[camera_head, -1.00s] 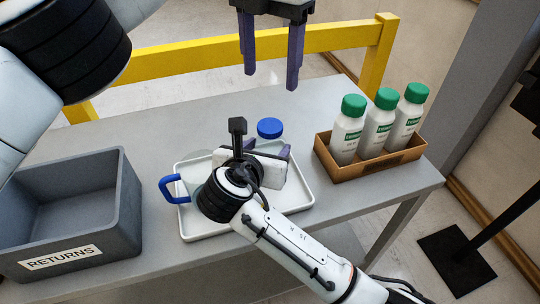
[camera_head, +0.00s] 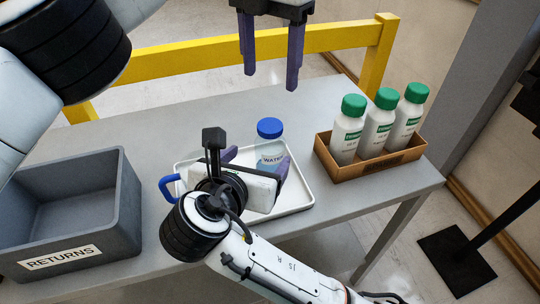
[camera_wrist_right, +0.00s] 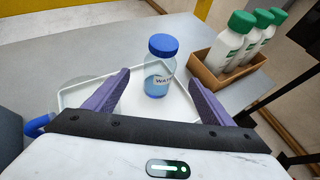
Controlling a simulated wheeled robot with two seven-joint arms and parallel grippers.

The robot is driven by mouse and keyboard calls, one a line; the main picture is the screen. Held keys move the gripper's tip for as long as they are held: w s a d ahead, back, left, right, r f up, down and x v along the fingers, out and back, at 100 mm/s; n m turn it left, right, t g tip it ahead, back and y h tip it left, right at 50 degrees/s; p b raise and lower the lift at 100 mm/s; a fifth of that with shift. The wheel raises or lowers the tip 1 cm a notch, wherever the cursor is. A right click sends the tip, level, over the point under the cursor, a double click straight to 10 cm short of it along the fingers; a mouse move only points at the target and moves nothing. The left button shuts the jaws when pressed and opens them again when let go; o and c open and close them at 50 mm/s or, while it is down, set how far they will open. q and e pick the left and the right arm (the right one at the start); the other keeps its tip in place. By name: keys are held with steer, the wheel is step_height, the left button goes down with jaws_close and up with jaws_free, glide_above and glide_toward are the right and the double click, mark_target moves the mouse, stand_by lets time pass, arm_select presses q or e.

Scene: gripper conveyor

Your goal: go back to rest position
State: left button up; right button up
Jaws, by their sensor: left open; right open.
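My left gripper (camera_head: 270,62) hangs open and empty above the back of the table, near the yellow rail. My right gripper (camera_head: 255,165) is open over the white tray (camera_head: 297,203), and its wrist hides part of the tray. In the right wrist view its two purple fingers (camera_wrist_right: 155,92) are apart with nothing between their tips. A clear water bottle with a blue cap (camera_head: 269,140) stands upright on the tray, just beyond the right fingers; it also shows in the right wrist view (camera_wrist_right: 158,70).
A grey RETURNS bin (camera_head: 120,215) stands at the left. A blue handle (camera_head: 168,187) shows at the tray's left; its vessel is mostly hidden. A brown box (camera_head: 375,166) at the right holds green-capped bottles (camera_head: 346,130). A yellow rail (camera_head: 340,38) runs behind the table.

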steer(key=shift+v, duration=1.05)
steer(key=shift+w, duration=0.1)
